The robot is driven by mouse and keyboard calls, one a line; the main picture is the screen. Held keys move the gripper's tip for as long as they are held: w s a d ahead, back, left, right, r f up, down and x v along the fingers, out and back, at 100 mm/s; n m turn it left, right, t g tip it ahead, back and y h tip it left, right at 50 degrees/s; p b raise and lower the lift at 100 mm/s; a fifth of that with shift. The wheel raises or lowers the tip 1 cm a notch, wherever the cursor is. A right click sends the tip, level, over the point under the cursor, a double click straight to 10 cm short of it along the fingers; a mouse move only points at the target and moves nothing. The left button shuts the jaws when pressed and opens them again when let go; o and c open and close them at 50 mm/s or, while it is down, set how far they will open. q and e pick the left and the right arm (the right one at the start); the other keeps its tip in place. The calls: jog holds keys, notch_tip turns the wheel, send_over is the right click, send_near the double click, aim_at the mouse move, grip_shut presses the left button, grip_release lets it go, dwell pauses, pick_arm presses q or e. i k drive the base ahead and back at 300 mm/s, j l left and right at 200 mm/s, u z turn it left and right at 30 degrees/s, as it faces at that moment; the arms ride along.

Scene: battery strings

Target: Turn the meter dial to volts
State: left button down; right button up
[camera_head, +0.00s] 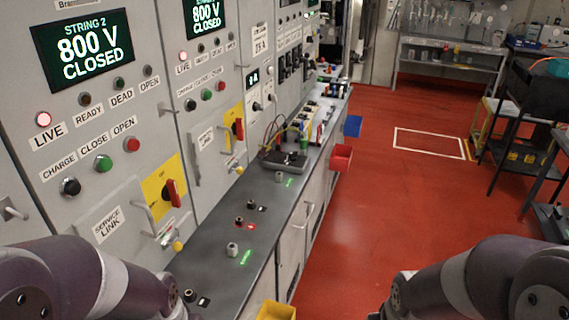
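A dark box-shaped device (284,160) lies on the grey counter (262,205), with red and yellowish leads rising from its back. It looks like the meter. It is small in the head view, so its dial and the dial's setting cannot be read. My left arm enters at the bottom left and my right arm at the bottom right. Both grippers are outside the picture, and neither arm is near the device.
Cabinets with a "800 V CLOSED" screen (81,47) and a red rotary handle (172,192) stand along the left. Small knobs (232,249) dot the counter. Red (341,157) and blue (353,126) bins hang on its edge. The red floor (380,215) is open to the right.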

aim_at(293, 155)
jog(key=i+l+z, duration=0.1)
jog(key=i+l, duration=0.2)
jog(key=i, duration=0.3)
jog(key=i+l+z, duration=0.15)
jog(key=i, duration=0.5)
jog(key=i+l+z, duration=0.1)
jog(key=i+l, duration=0.15)
jog(key=i, duration=0.35)
jog(key=i+l+z, duration=0.15)
jog(key=i, duration=0.5)
